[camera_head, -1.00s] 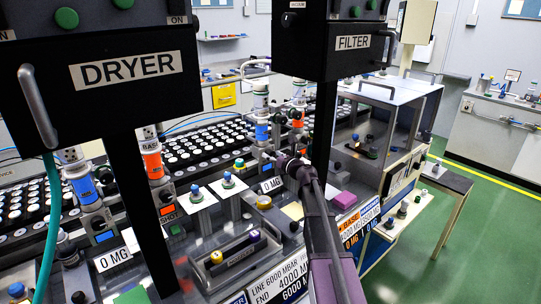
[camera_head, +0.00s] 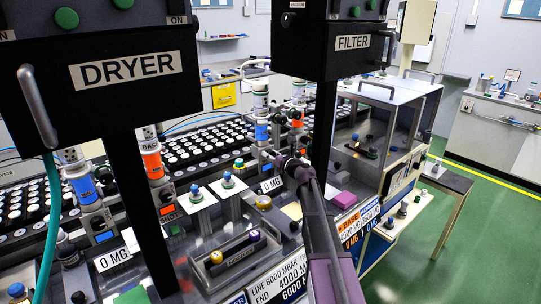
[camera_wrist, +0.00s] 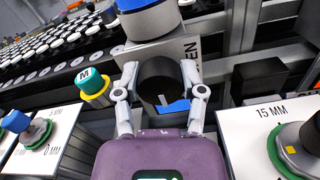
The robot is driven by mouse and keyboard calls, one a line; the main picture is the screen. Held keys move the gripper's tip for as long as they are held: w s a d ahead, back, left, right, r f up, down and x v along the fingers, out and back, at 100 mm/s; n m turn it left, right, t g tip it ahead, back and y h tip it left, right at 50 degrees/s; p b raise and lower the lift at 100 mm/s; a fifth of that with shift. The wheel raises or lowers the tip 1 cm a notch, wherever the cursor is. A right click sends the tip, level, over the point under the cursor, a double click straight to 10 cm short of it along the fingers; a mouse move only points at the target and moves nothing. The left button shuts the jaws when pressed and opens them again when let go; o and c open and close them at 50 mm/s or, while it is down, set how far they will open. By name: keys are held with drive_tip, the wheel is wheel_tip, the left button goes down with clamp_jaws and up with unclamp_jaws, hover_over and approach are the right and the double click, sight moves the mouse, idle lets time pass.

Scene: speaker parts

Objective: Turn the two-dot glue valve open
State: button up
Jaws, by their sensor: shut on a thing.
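In the wrist view a dark round valve knob (camera_wrist: 160,82) sits between the fingers of my gripper (camera_wrist: 163,92), which is shut on it. A light plate (camera_wrist: 150,52) behind the knob shows the letters "EN", partly covered. A bottle with a blue band (camera_wrist: 150,18) stands just beyond the plate. In the head view my gripper (camera_head: 281,160) is at the foot of the dispensers, by a blue-banded bottle (camera_head: 261,131) and an orange-banded bottle (camera_head: 298,118). The knob is hard to make out there. I cannot see any dots on it.
A teal-topped yellow knob marked M (camera_wrist: 92,84) is close left of my gripper. A green-ringed dial (camera_wrist: 295,148) marked 15 MM is at right. The FILTER box (camera_head: 330,40) and its dark post stand near my arm. Rows of white-topped parts (camera_head: 205,140) lie behind.

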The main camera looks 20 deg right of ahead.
drive_tip(key=shift+n, duration=0.4)
drive_tip(key=n, duration=0.4)
drive_tip(key=shift+a, duration=0.1)
drive_tip(key=n, duration=0.4)
drive_tip(key=shift+n, duration=0.3)
drive_tip(key=n, duration=0.4)
drive_tip(key=shift+a+n, duration=0.1)
drive_tip(key=shift+n, duration=0.2)
drive_tip(key=shift+f+n, duration=0.1)
drive_tip(key=shift+n, duration=1.8)
drive_tip(key=o, duration=1.1)
drive_tip(key=shift+o, duration=0.2)
drive_tip(key=shift+s, duration=0.1)
